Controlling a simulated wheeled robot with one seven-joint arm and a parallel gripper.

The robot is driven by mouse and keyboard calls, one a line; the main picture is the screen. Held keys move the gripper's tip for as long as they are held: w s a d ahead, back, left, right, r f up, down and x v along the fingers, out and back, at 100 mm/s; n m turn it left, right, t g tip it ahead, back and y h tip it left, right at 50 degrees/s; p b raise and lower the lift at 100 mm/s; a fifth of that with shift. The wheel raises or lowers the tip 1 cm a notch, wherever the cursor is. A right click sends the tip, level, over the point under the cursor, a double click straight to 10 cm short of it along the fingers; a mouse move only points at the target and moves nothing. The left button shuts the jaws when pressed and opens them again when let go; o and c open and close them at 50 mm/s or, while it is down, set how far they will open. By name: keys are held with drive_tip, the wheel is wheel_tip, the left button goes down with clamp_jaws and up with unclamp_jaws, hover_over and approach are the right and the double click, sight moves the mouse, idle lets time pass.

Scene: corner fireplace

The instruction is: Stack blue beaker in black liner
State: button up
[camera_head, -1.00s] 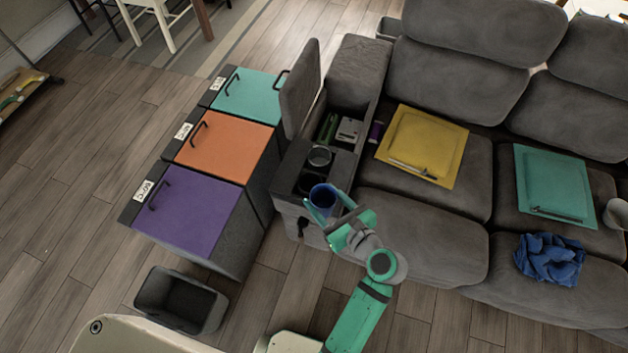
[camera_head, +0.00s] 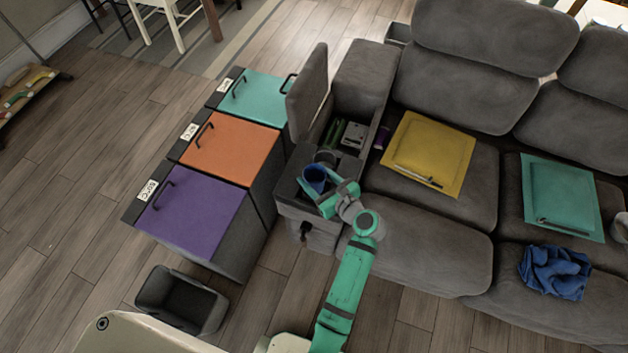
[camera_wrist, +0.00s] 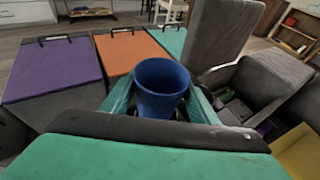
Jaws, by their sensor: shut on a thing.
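The blue beaker (camera_head: 314,178) is upright between the fingers of my green gripper (camera_head: 324,193), over the front of the sofa console. In the wrist view the blue beaker (camera_wrist: 160,95) shows its open mouth, with a finger on each side. My gripper is shut on it. Just behind the beaker, a dark round holder with a grey rim (camera_head: 326,157) is partly visible in the console; I cannot tell for sure whether this is the black liner. The front cup well is hidden by the beaker and gripper, so I cannot tell whether the beaker has entered it.
The console's raised lid (camera_head: 307,92) stands behind on the left. Purple (camera_head: 195,217), orange (camera_head: 231,148) and teal (camera_head: 259,97) lidded bins line its left side. A dark open bin (camera_head: 182,300) is on the floor.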

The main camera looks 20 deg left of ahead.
sight(311, 180)
drive_tip(key=shift+w+a+f, duration=0.2)
drive_tip(key=shift+w+f, duration=0.15)
drive_tip(key=shift+f, duration=1.75)
drive_tip(key=shift+f, duration=0.55)
drive_tip(key=o, duration=1)
